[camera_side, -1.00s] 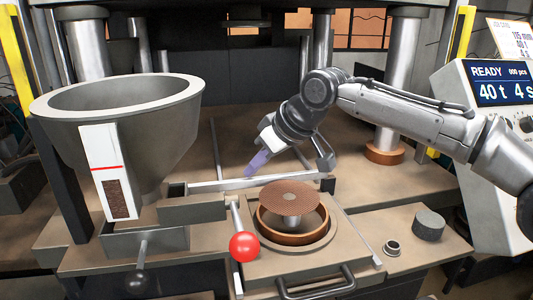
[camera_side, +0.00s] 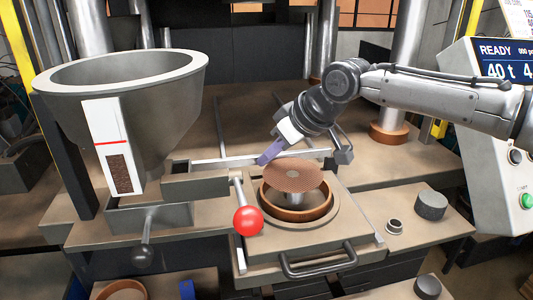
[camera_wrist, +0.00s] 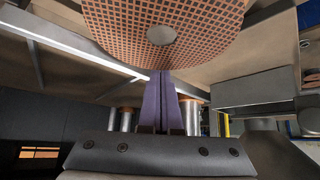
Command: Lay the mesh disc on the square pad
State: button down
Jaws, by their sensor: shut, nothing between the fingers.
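The mesh disc (camera_side: 305,182) is a round, copper-brown grid with a small pale centre. In the side view it sits level above a brown ring, on what looks like a short grey post. In the wrist view the disc (camera_wrist: 205,25) fills the top, its near edge just beyond my fingertips. My gripper (camera_side: 264,159) has purple fingers, shut and empty, just left of and behind the disc. The fingers also show pressed together in the wrist view (camera_wrist: 162,78). I cannot tell whether they touch the disc. I cannot make out a square pad for certain.
The brown ring (camera_side: 270,207) stands on a square slide plate (camera_side: 262,246) with a dark handle (camera_side: 318,262). A red-knobbed lever (camera_side: 248,220) stands to its left, beside a large grey hopper (camera_side: 150,110).

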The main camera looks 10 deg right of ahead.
jog(key=shift+s, duration=0.1)
jog(key=shift+s+d, duration=0.65)
jog(key=shift+s, duration=0.1)
jog(key=shift+w+a+f, duration=0.1)
